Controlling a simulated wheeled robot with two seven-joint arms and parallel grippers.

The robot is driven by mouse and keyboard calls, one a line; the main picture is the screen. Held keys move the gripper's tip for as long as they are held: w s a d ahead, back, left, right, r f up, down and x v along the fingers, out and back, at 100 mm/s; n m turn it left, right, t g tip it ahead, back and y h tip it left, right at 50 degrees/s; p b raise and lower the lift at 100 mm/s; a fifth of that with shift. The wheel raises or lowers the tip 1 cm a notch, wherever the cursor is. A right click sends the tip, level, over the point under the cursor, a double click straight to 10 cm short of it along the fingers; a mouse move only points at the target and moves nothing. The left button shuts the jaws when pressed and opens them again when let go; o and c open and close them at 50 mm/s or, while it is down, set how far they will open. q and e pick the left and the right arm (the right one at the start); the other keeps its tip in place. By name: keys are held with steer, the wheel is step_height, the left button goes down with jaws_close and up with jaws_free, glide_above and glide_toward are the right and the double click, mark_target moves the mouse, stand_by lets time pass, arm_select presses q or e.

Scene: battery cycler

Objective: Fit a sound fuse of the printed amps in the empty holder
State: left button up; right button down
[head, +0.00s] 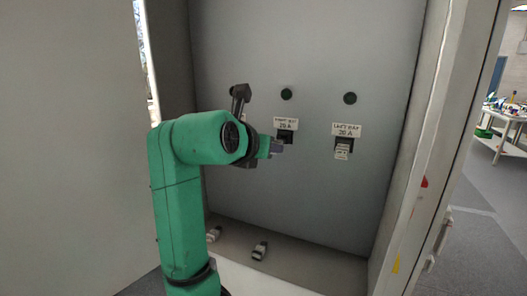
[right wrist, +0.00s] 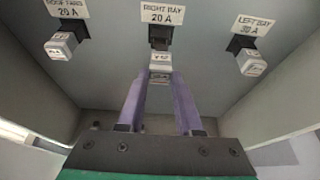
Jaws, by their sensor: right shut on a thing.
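The right bay holder (head: 286,137), a dark socket under a "RIGHT BAY 20 A" label, is in the cabinet's back wall; it also shows at the top centre of the right wrist view (right wrist: 160,32). My right gripper (head: 277,148) is in front of and slightly below it. In the right wrist view its purple fingers (right wrist: 160,78) are shut on a white fuse (right wrist: 160,63), right at the holder's mouth. I cannot tell whether the fuse touches or enters the holder. Its printed marking is too small to read surely. My left gripper is out of view.
White fuses sit in the left bay holder, "30 A" (right wrist: 250,63), and the roof fans holder, "20 A" (right wrist: 61,45). Two loose fuses lie on the cabinet floor, one at the centre (head: 260,250), one left (head: 213,235). Side walls bound the cabinet; dark round lamps (head: 286,94) sit above.

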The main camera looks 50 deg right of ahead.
steer(key=shift+w, duration=0.15)
stand_by(0.4)
steer(key=shift+p, duration=0.3)
stand_by(0.4)
steer(key=shift+p, duration=0.35)
stand_by(0.3)
stand_by(0.3)
steer(key=shift+w+d, duration=0.2)
steer(key=shift+d, duration=0.55)
steer(key=shift+w+d, duration=0.2)
steer(key=shift+d, duration=0.55)
stand_by(1.5)
